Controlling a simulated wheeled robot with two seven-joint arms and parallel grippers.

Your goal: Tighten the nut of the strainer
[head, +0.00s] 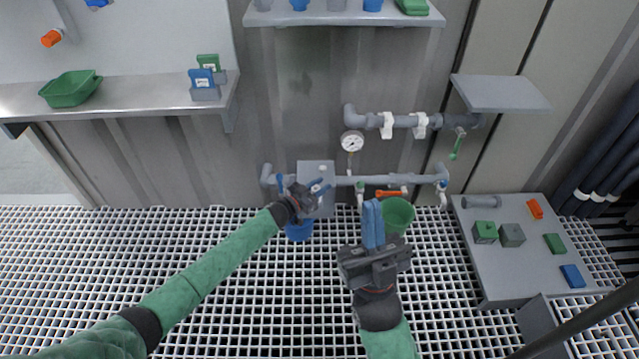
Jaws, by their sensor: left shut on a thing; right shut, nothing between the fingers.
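My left gripper (317,188) is at the left part of the lower grey pipe (392,180), in front of a grey panel (317,168).
A blue bucket (299,232) stands under my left gripper. A gauge (352,142), an orange handle (390,194) and an upper pipe (400,122) are near. A grey table (510,265) with several blocks is at right. A shelf (480,92) juts out above it.

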